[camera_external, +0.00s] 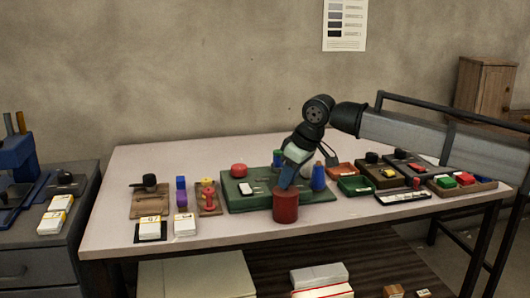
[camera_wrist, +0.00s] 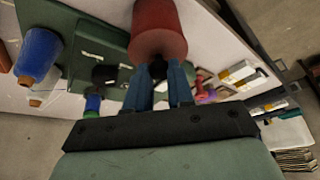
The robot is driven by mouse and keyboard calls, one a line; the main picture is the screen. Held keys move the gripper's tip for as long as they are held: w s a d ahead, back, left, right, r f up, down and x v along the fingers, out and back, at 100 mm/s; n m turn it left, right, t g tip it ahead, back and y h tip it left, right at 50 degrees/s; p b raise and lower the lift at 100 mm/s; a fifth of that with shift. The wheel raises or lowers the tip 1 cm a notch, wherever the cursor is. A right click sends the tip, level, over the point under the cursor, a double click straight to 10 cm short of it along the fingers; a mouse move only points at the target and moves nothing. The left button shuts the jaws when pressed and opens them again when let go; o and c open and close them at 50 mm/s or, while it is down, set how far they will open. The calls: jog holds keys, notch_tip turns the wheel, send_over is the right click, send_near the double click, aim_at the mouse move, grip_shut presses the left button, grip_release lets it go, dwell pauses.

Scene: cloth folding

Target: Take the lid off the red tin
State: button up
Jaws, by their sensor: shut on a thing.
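The red tin (camera_external: 286,208) stands upright near the front edge of the table, in front of the green board. In the wrist view the tin (camera_wrist: 158,14) shows at the top, with its red lid (camera_wrist: 158,44) facing me. A small dark knob (camera_wrist: 158,68) is at the middle of the lid. My gripper (camera_external: 287,184) points down onto the tin from above. In the wrist view its blue fingers (camera_wrist: 160,78) are shut on the knob. I see no clear gap between lid and tin. The fingers hide the lid's top in the external view.
Brown trays with small pieces lie left and right. White boxes (camera_external: 184,225) stand at the front left. Bare table (camera_external: 245,228) lies left of the tin.

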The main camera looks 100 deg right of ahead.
grip_shut()
notch_tip(320, 180, up, 8)
jog(key=shift+r, duration=0.15)
jog(key=w+f+n+y, duration=0.1)
jog(key=w+f+n, duration=0.4)
jog(key=w, duration=0.5)
jog(key=shift+t, duration=0.5)
jog(key=shift+s+d+f, duration=0.1)
jog(key=shift+f, duration=5.45)
jog(key=shift+f, duration=0.15)
